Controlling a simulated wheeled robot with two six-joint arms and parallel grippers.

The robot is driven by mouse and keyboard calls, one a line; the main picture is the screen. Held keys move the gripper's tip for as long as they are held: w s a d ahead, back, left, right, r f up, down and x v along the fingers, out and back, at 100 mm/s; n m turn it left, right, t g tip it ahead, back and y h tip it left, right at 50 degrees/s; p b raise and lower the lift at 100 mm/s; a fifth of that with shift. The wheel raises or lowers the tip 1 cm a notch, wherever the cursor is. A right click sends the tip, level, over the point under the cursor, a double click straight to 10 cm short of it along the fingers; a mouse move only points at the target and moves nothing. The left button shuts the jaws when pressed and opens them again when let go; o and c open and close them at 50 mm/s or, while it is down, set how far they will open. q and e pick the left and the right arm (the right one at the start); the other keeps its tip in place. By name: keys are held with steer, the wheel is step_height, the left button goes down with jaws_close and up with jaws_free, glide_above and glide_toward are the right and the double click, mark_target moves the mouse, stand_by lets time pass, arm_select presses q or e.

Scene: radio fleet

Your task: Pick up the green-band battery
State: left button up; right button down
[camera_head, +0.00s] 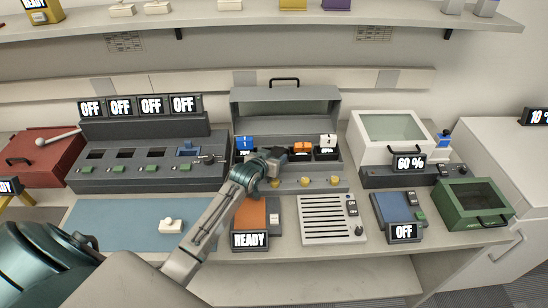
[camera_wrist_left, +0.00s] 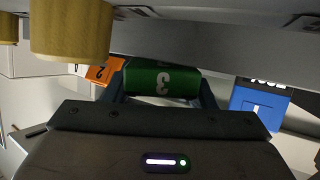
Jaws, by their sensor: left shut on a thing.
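The green-band battery (camera_wrist_left: 162,82), marked 3, is between the two fingers of my left gripper (camera_wrist_left: 163,88) in the left wrist view. The gripper is shut on it. In the head view my left gripper (camera_head: 275,163) is at the open grey case (camera_head: 285,95), and it hides the battery there. I cannot tell whether the battery is clear of its slot. A blue battery (camera_head: 244,144) is to the left of the gripper. An orange-band battery (camera_head: 301,148) and a white battery (camera_head: 327,141) are to its right. My right gripper is not in view.
Yellow knobs (camera_head: 305,181) line the case's front. A grey bank with OFF displays (camera_head: 150,150) stands to the left. An orange pad with a READY display (camera_head: 250,240) and a white slotted unit (camera_head: 325,220) are in front. The blue mat (camera_head: 125,225) is mostly clear.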

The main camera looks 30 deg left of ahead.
arm_select(q)
steer(key=shift+r, duration=0.35)
step_height(320, 180, up, 2)
steer(key=shift+r+b, duration=0.1)
steer(key=shift+b, duration=0.55)
steer(key=s+d+b, duration=0.1)
steer(key=s+d, duration=0.1)
steer(key=s, duration=0.2)
steer(key=s+d+r+b, duration=0.1)
steer(key=s+d, duration=0.1)
steer(key=s, duration=0.3)
steer(key=s+d+b, duration=0.1)
steer(key=s+d, duration=0.2)
steer(key=s, duration=0.1)
steer(key=shift+s+r, duration=0.25)
steer(key=shift+r, duration=0.1)
steer(key=shift+s+d+r+b, duration=0.15)
steer(key=shift+s+d+b, duration=0.05)
steer(key=shift+s+b, duration=0.15)
